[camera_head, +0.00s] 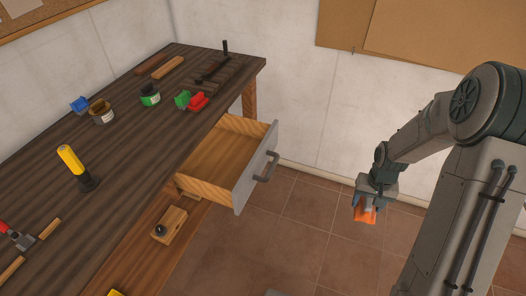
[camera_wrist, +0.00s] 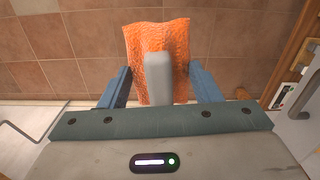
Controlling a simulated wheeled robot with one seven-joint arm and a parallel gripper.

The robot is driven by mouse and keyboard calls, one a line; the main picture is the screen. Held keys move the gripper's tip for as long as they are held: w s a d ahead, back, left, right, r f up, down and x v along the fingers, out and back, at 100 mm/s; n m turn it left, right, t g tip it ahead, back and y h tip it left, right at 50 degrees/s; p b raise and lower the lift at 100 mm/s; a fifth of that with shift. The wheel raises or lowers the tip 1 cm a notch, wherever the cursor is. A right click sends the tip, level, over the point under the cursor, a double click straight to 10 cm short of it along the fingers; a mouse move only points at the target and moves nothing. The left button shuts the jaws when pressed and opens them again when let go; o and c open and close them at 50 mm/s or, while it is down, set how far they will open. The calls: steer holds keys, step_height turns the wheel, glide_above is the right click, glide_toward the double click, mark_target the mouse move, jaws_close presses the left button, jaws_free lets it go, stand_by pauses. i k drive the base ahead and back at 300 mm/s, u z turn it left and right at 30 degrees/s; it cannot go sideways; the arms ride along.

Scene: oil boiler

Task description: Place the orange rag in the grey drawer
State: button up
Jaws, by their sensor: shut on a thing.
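The orange rag (camera_head: 365,213) hangs from my gripper (camera_head: 369,202) above the tiled floor, right of the workbench. In the wrist view the rag (camera_wrist: 142,50) spreads beyond and between the two blue fingers of my gripper (camera_wrist: 158,80); a grey block shape lies over the rag's middle. My gripper is shut on the rag. The grey drawer (camera_head: 257,172) is pulled out of the workbench, with a grey front, a dark handle and a bare wooden inside. My gripper is apart from it, to its right and lower in the head view.
The dark wooden workbench (camera_head: 137,140) holds a yellow-handled tool (camera_head: 72,162), a green tin (camera_head: 149,95) and other small items. A wooden plane (camera_head: 169,225) lies on the shelf below. The floor (camera_head: 308,212) between drawer and gripper looks clear. A wall stands behind.

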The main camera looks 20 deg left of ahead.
mark_target(230, 163)
steer(key=z, duration=0.1)
steer(key=i, duration=1.6)
steer(key=u, duration=2.9)
steer(key=i, duration=0.5)
